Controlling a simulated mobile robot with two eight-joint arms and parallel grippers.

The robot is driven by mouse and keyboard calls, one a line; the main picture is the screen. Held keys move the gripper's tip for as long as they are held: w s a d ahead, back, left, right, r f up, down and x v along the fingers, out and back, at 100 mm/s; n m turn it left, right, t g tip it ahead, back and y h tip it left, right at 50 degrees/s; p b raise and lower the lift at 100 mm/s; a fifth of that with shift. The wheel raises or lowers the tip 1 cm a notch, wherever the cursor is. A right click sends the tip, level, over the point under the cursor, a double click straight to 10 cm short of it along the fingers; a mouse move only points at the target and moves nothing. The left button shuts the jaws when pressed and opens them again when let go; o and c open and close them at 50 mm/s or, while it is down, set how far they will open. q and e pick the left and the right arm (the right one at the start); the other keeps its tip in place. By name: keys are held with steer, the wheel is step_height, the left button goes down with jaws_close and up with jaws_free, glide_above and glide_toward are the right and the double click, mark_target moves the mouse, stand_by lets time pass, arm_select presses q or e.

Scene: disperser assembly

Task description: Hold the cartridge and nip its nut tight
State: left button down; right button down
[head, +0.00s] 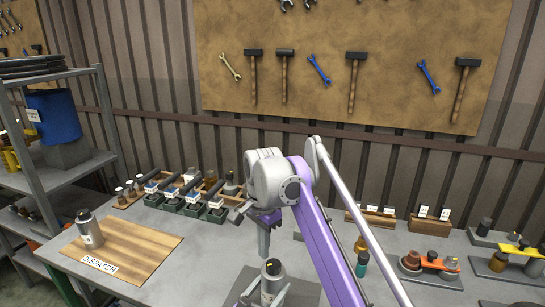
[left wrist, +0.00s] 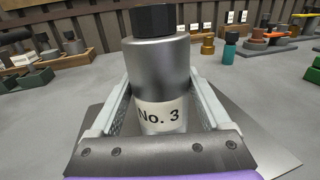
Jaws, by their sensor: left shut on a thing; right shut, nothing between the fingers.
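The cartridge (head: 270,291) is a silver cylinder standing upright, with a dark nut on top (head: 273,266).
A grey plate (head: 302,292) lies under the cartridge. A wooden DISPATCH board (head: 140,245) at left carries another silver canister (head: 90,230). Green trays (head: 192,209) stand behind. Bottles (head: 361,263) and fixtures (head: 430,263) stand at right. The bench between board and plate is clear.

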stand_by(0.3)
arm_select(q)
jaws_free()
steer(key=shift+w, duration=0.1)
